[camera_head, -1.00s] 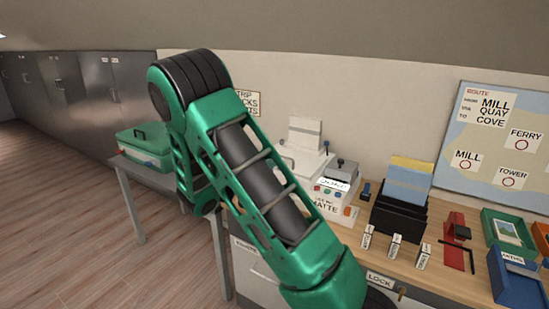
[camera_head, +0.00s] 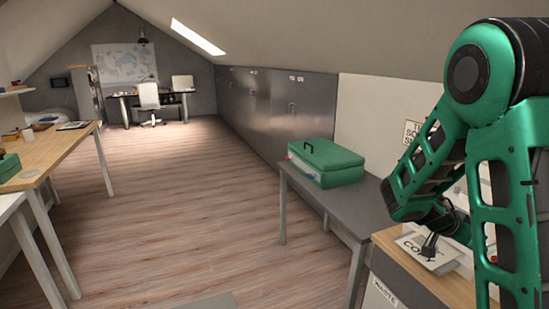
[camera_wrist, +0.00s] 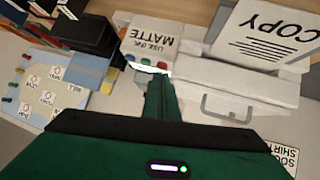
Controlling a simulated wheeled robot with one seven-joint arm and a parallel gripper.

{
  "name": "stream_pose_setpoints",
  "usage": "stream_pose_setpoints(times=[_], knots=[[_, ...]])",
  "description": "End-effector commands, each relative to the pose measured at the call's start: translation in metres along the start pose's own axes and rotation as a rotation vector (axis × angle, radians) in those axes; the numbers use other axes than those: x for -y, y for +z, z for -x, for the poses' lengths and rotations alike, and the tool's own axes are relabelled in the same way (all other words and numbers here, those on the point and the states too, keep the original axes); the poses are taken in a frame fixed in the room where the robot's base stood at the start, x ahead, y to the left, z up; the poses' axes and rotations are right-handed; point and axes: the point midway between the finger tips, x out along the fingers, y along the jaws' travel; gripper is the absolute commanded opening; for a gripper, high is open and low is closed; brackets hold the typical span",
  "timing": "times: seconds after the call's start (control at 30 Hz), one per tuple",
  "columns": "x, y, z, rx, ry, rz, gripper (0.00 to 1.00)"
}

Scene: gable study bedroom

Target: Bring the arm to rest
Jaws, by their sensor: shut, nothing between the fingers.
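My green and black arm (camera_head: 495,160) fills the right side of the head view, bent at a high elbow, with its lower part reaching down over the bench at the right. My gripper (camera_wrist: 161,92) shows in the wrist view as a narrow green finger shape ahead of the dark green body. It is shut and holds nothing. In the head view its dark end (camera_head: 430,246) seems to hang in front of a sheet marked COPY (camera_head: 418,253). I cannot tell the gap between them. The wrist view also shows this sheet (camera_wrist: 262,32), on a pale machine.
A green case (camera_head: 328,163) sits on a grey table (camera_head: 347,205) left of my arm. The wrist view shows a machine labelled MATTE (camera_wrist: 150,45) and a board with tags (camera_wrist: 48,95). The wooden floor (camera_head: 180,210) is open between the left tables and the cabinets (camera_head: 270,105).

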Motion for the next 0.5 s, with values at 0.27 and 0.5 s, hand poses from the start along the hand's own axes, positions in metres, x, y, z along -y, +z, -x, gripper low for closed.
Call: stream_pose_setpoints(times=[0.27,0.5], knots=[[-0.075,0.034,0.026,0.347,-0.032,0.144,0.00],[-0.129,0.068,0.071,0.594,-0.171,0.320,0.00]])
